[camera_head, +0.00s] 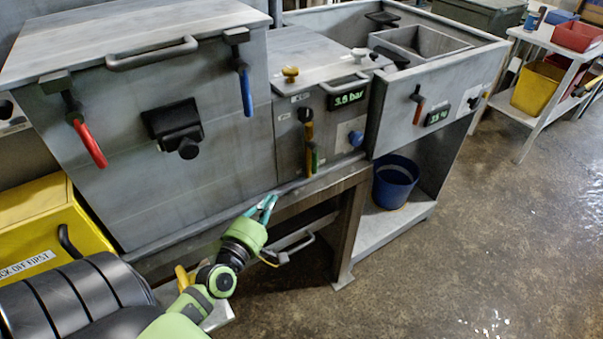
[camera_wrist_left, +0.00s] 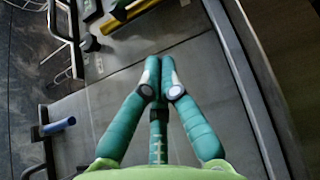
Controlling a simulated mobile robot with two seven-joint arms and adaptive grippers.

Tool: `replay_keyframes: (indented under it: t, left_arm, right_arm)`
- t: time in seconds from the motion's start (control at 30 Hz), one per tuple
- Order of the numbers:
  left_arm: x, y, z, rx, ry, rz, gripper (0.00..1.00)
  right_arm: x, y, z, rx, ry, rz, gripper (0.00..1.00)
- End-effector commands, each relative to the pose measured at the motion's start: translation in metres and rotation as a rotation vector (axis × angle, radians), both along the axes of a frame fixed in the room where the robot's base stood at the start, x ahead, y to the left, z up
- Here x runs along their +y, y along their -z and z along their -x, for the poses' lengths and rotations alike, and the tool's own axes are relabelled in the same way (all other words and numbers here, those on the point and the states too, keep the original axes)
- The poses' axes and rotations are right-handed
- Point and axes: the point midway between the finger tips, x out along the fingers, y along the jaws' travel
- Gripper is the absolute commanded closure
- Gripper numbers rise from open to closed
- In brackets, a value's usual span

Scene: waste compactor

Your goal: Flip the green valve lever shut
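The small green lever (camera_head: 314,159) is on the front of the middle grey box, low down, just below and beside a yellow lever (camera_head: 309,132). It appears to point up and down; its pivot is hard to make out. My left gripper (camera_head: 268,204) is below and left of it, in front of the unit's lower ledge, clear of the lever. In the left wrist view its two teal fingers (camera_wrist_left: 160,66) meet at the tips with nothing seen between them. A yellow and dark lever shape (camera_wrist_left: 128,10) shows at the top there; I cannot tell whether the green lever shows. My right gripper is not in view.
A blue handle (camera_head: 246,92) and a red handle (camera_head: 90,145) hang on the large left box. A lit pressure display (camera_head: 348,96) and blue knob (camera_head: 355,138) are right of the levers. A blue bucket (camera_head: 395,182) stands below.

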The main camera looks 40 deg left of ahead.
Motion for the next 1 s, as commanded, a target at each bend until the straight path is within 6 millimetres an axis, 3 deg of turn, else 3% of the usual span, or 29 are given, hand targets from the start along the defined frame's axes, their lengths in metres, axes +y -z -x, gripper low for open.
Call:
replay_keyframes:
  t: [0.27,0.7,1.0]
  left_arm:
    - [0.003,-0.001,-0.016,0.0,0.0,-0.002,1.0]
    - [0.02,-0.001,-0.103,0.001,0.001,-0.004,1.0]
    - [-0.002,0.001,-0.129,0.003,0.001,-0.001,1.0]
  right_arm:
    - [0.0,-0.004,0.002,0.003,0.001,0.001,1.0]
    - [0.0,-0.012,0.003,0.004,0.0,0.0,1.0]
    - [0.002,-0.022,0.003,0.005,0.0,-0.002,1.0]
